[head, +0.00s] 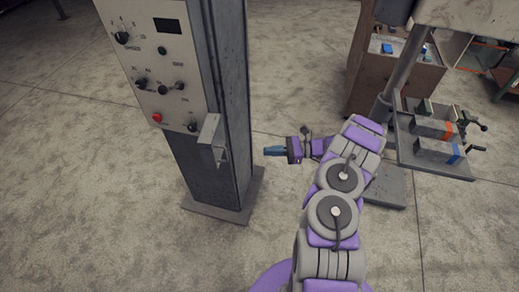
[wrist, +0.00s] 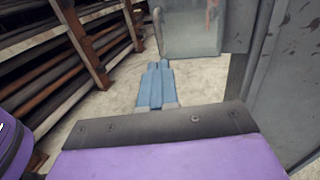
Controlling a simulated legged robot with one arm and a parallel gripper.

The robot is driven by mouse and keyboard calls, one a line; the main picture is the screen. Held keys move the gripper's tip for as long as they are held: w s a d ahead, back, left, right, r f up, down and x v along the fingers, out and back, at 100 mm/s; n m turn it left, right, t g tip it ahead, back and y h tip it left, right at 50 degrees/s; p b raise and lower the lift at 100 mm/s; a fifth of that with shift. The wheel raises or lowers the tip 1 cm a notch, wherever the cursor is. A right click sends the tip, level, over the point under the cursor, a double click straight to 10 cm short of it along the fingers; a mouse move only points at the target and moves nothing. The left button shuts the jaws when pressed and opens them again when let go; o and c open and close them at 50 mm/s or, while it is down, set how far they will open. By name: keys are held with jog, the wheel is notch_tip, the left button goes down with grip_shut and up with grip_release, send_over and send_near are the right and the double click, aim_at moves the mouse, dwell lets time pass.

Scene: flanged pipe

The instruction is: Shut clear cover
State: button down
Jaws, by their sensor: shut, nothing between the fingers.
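A clear, greenish cover (wrist: 190,30) shows at the top of the wrist view, just beyond my fingertips and beside a grey metal post. A faint reddish shape shows through it. In the head view, a pale plate-like part (head: 209,132) sticks out from the lower front of the control column (head: 222,100); it seems to be the same cover, seen nearly edge-on. My gripper (head: 267,151) is to its right, apart from it, with blue fingers pointing left toward the column. In the wrist view the fingers (wrist: 158,66) are together and empty. I cannot tell whether they touch the cover.
The column's panel (head: 155,65) carries several knobs and a red button (head: 157,118). A rack of pipes (wrist: 70,55) fills the wrist view's left. Floor before the column is clear.

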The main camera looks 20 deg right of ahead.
jog(key=b+x, duration=0.1)
jog(key=x, duration=1.1)
jog(key=shift+a, duration=0.4)
jog(key=shift+w+d, duration=0.1)
jog(key=shift+d, duration=0.1)
